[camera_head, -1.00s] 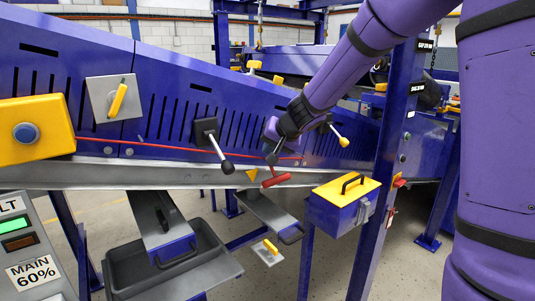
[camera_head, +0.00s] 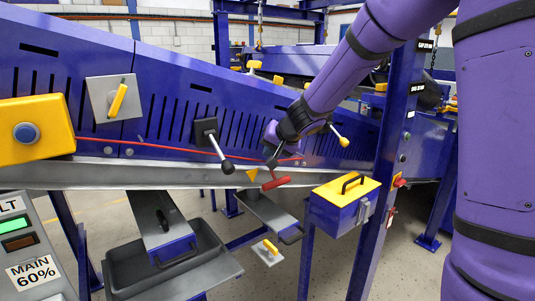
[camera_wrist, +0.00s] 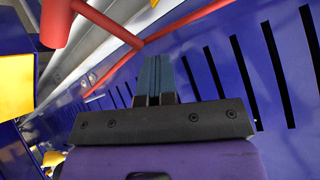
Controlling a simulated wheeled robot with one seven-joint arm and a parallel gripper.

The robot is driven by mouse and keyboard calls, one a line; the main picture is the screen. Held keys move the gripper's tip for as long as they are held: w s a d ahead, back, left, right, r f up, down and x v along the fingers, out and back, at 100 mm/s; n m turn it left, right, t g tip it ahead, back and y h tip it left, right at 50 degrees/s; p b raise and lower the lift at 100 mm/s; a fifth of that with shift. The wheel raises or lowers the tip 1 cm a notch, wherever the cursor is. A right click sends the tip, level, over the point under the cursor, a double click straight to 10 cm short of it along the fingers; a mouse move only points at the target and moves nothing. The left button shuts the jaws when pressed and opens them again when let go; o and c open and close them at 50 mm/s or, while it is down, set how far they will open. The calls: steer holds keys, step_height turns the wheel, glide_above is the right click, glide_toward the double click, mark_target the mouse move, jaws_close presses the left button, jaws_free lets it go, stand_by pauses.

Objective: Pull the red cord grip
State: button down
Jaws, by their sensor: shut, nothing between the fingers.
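The red cord grip (camera_head: 276,183) hangs as a short red bar below the red cord (camera_head: 200,148), which runs along the blue conveyor side. In the wrist view the grip (camera_wrist: 55,22) shows at the upper left, joined by a thin red rod to the cord (camera_wrist: 185,20). My gripper (camera_head: 273,160) is at the cord, just above the grip. In the wrist view my gripper (camera_wrist: 153,62) is shut with its fingers together and empty. The fingertips are close to the cord; I cannot tell whether they touch it. The grip is outside the fingers.
A black-knobbed lever (camera_head: 226,165) stands left of my gripper and a yellow-knobbed lever (camera_head: 343,141) right of it. A yellow-topped blue box (camera_head: 345,190) is to the lower right. A yellow box with a blue button (camera_head: 35,130) is far left.

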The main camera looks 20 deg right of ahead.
steer(key=shift+f, duration=1.3)
stand_by(1.2)
steer(key=shift+r, duration=3)
steer(key=shift+r, duration=2.5)
steer(key=shift+s, duration=0.1)
